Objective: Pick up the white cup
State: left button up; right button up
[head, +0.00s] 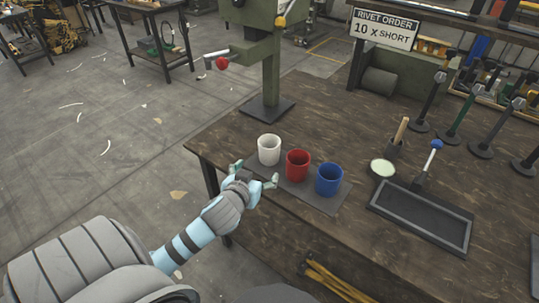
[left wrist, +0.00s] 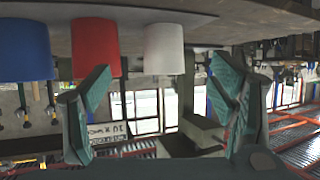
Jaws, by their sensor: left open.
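The white cup (head: 269,150) stands upright on a dark mat (head: 322,205) near the table's left edge. In the left wrist view, which is upside down, the white cup (left wrist: 164,48) shows between and beyond the two fingers. My left gripper (head: 255,174) is open and empty, just in front of the white cup and apart from it. Its spread fingers also show in the left wrist view (left wrist: 163,92). My right gripper is not in view.
A red cup (head: 297,164) and a blue cup (head: 329,180) stand to the right of the white one on the same mat. A green press (head: 270,75) stands behind. A dark tray (head: 421,217) and a row of levers lie further right.

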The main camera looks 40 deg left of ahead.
aim_at(268, 155)
pick_arm(q)
jog(key=x, duration=0.3)
jog(key=r+b+x, duration=0.1)
jog(key=x, duration=0.2)
jog(key=b+x, duration=0.1)
jog(key=x, duration=0.2)
jog(key=shift+w+a+r, duration=0.15)
jog(key=shift+w+a, duration=0.05)
jog(key=shift+w, duration=0.35)
jog(key=b+x, duration=0.1)
jog(key=x, duration=0.1)
jog(key=b+x, duration=0.1)
jog(key=x, duration=0.2)
jog(key=shift+s+a, duration=0.2)
jog(key=shift+a, duration=0.1)
jog(key=shift+w, duration=0.25)
jog(key=shift+s, duration=0.1)
jog(key=c, duration=1.3)
jog(key=shift+r, duration=0.1)
notch_tip(268, 155, up, 20)
jog(key=p, duration=0.5)
